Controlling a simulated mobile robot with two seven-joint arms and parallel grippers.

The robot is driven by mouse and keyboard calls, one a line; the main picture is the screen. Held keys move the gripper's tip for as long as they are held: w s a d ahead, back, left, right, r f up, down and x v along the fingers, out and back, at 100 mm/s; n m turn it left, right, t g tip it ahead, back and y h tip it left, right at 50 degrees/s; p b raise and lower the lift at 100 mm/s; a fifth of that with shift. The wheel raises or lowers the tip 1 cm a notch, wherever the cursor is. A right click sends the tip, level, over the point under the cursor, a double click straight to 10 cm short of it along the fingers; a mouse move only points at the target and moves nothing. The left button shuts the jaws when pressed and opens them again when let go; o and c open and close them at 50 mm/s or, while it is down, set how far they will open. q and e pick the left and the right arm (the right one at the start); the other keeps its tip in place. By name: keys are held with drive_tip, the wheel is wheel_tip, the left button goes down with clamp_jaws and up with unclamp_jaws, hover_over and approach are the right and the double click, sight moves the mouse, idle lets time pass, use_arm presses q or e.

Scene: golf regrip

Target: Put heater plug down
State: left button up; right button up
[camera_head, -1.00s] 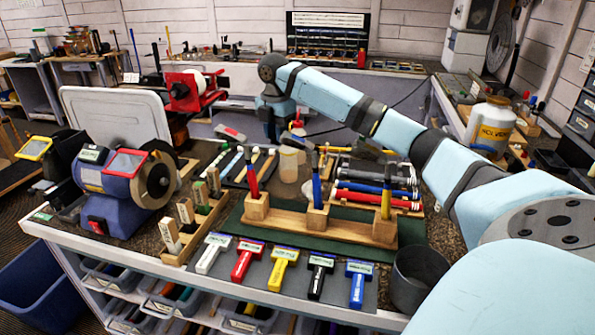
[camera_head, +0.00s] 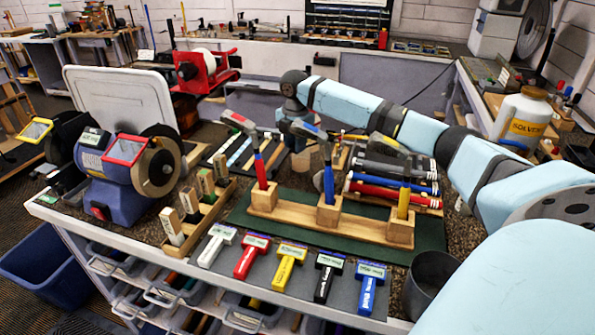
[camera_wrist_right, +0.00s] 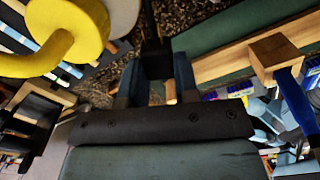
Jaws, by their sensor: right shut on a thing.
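My right gripper shows in the right wrist view (camera_wrist_right: 161,78) with its dark blue fingers close together. It is shut on a small dark piece, the heater plug (camera_wrist_right: 156,62); a thin black stem or cord runs up from it. Brown speckled bench surface shows around it. In the head view my right arm reaches across to the back of the bench. Its gripper there is mostly hidden behind the upright clubs, so I cannot see the plug or tell whether it touches the bench. My left gripper is not in view.
A wooden rack (camera_head: 285,213) holds upright red, blue and yellow shafts on a green mat. Several labelled coloured tools, including a red one (camera_head: 250,257), lie in front. A grinder (camera_head: 120,170) stands left. In the wrist view a yellow rounded thing (camera_wrist_right: 70,30) is close by on the left.

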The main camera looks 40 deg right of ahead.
sight(296, 181)
wheel_tip(296, 181, down, 11)
drive_tip(key=shift+d+r, duration=0.1)
drive_tip(key=shift+r, duration=0.1)
idle(0.3)
drive_tip(key=o, duration=1)
